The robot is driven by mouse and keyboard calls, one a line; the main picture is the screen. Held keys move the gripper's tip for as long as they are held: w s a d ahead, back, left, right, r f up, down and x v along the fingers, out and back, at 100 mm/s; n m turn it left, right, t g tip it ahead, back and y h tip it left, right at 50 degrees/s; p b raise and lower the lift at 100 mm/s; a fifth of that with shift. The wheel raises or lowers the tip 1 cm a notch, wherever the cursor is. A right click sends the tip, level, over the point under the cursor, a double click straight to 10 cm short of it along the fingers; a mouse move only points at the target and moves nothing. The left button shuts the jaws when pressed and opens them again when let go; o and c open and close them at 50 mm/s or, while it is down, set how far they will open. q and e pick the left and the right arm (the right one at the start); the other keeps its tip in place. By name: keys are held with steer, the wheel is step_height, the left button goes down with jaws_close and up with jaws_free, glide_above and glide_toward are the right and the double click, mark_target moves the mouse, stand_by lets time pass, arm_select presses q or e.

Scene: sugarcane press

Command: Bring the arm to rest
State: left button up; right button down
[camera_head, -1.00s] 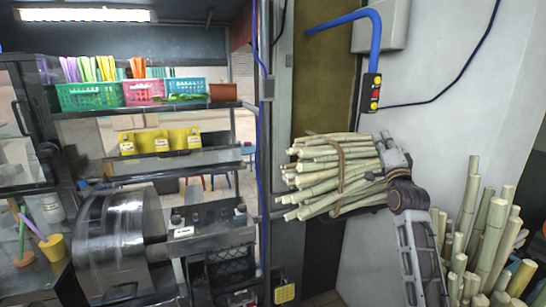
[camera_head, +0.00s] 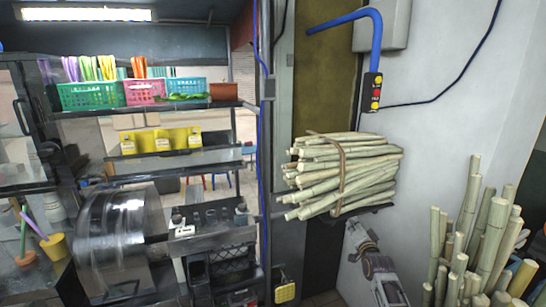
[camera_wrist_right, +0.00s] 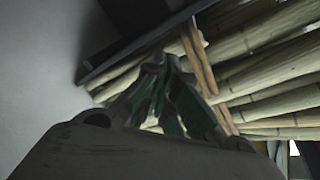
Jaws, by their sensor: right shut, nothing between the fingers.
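My right gripper (camera_head: 356,228) is shut and empty, low in front of the white wall, below the tied bundle of sugarcane (camera_head: 345,172). My right forearm rises from the bottom edge behind it. In the right wrist view the closed fingers (camera_wrist_right: 168,62) point toward the cane bundle (camera_wrist_right: 262,75) and its brown tie, with nothing between them. From these views the fingers look apart from the cane, but the exact gap cannot be told. My left gripper is not in view.
The bundle lies on a dark wall shelf (camera_wrist_right: 125,40). Loose upright canes (camera_head: 490,235) stand at the lower right. A blue pipe with a button box (camera_head: 373,92) is above. A metal press drum (camera_head: 112,230) and shelves with baskets (camera_head: 90,96) are at the left.

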steer(key=s+a+f+n+g, duration=0.15)
steer(key=s+f, duration=0.25)
steer(key=f, duration=0.8)
steer(key=s+a+f+n+g, duration=0.1)
steer(key=s+f+g, duration=0.25)
steer(key=f, duration=0.85)
steer(key=s+a+f+n+g, duration=0.1)
steer(key=s+f+n+g, duration=0.1)
steer(key=s+f, duration=0.75)
steer(key=s+f+n+g, duration=0.1)
steer(key=s+f+n, duration=0.1)
steer(key=s+f, duration=0.75)
steer(key=s+a+f+n+g, duration=0.2)
steer(key=s+f+n+g, duration=0.15)
steer(key=s+f, duration=1.55)
steer(key=s+f+n+g, duration=0.1)
steer(key=s+f+g, duration=0.1)
steer(key=s, duration=1.1)
steer(key=s+f+n+g, duration=0.1)
steer(key=s+f+g, duration=0.1)
steer(key=s, duration=1.1)
steer(key=shift+s+d+f+g, duration=0.2)
steer(key=shift+f+g, duration=0.05)
steer(key=shift+g, duration=0.1)
